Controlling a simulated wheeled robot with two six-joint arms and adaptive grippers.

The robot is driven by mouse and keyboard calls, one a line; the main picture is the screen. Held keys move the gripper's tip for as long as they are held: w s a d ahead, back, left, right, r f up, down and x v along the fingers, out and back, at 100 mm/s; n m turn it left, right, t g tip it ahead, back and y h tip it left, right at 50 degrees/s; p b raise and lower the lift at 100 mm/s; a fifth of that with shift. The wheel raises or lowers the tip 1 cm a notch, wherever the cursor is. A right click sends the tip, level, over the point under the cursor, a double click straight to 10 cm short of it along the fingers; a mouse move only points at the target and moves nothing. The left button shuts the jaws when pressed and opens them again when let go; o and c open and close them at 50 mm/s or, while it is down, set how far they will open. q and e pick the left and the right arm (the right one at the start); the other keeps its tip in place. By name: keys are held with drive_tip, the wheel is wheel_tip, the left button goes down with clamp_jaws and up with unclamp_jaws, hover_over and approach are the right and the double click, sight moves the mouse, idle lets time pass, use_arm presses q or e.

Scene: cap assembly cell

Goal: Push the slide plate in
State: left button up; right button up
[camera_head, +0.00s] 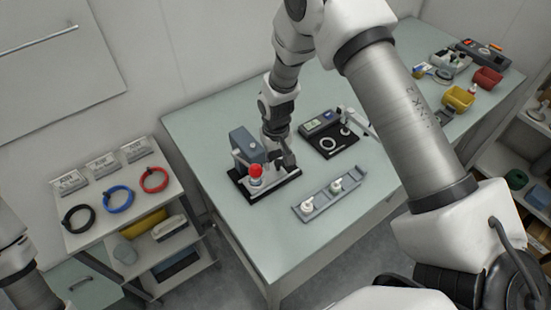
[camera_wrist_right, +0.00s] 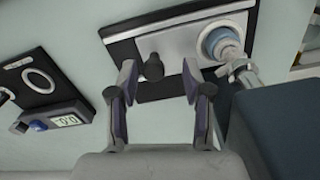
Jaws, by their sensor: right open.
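The slide plate is a flat silver plate (camera_wrist_right: 178,44) on a black base in the right wrist view, with an upright black knob (camera_wrist_right: 153,67) on it. In the head view the plate (camera_head: 272,182) lies at the foot of the blue-grey press (camera_head: 245,143), near a red cap-like top (camera_head: 255,171). My right gripper (camera_head: 287,161) is over the plate's right end. In the wrist view this gripper (camera_wrist_right: 159,78) is open, with the knob showing between its fingertips; I cannot tell whether they touch it. My left gripper is out of view.
A black gauge unit with a display (camera_head: 320,123) stands right of the press. A grey tray with white parts (camera_head: 322,201) lies in front. Red and yellow bins (camera_head: 458,98) are at the far right. A side shelf (camera_head: 108,226) holds coloured rings. The table's front left is clear.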

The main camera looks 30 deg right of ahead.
drive_tip(key=shift+d+r, duration=0.15)
drive_tip(key=shift+r, duration=0.1)
wheel_tip(320, 180, up, 12)
drive_tip(key=shift+a+f, duration=0.25)
